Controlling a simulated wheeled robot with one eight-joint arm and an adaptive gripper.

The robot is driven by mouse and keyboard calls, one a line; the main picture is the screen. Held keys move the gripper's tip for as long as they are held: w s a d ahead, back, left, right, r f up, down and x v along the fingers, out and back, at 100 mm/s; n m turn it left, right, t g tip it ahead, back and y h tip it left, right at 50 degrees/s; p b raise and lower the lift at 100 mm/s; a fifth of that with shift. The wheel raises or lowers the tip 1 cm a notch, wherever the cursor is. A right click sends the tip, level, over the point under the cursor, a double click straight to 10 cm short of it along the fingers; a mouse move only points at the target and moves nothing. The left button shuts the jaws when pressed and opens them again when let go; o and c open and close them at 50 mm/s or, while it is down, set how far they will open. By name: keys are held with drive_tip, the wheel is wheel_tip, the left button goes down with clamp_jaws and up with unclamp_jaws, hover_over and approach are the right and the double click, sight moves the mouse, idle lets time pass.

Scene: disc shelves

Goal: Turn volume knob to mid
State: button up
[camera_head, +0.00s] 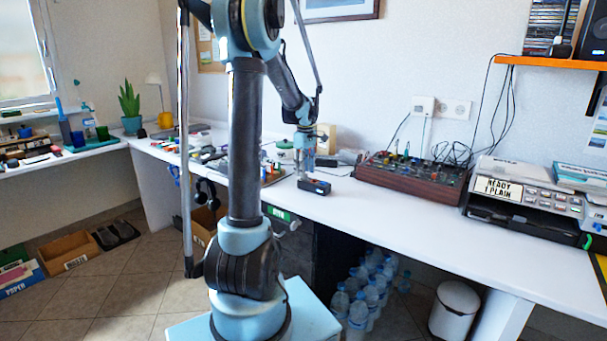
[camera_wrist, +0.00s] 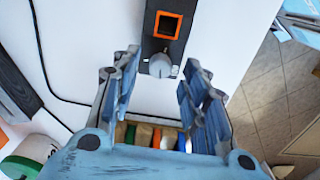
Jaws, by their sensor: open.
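A small grey knob (camera_wrist: 160,66) with a pointer-like ridge sits on a narrow black device (camera_wrist: 154,44) in the wrist view. An orange square frame (camera_wrist: 167,24) is on the same device, beyond the knob. My gripper (camera_wrist: 158,78) is open, with one finger on each side of the knob and gaps to both. In the head view the black device (camera_head: 315,187) lies near the front edge of the white desk, and my gripper (camera_head: 304,174) points down over it. The knob is too small or hidden to make out there.
A wood-sided mixer (camera_head: 412,174) with several knobs stands right of the device. A grey printer-like machine (camera_head: 527,193) is farther right. Cables lie at the back. Bare white desk (camera_head: 370,211) is free in front of the mixer.

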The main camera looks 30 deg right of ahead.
drive_tip(key=shift+f, duration=0.8)
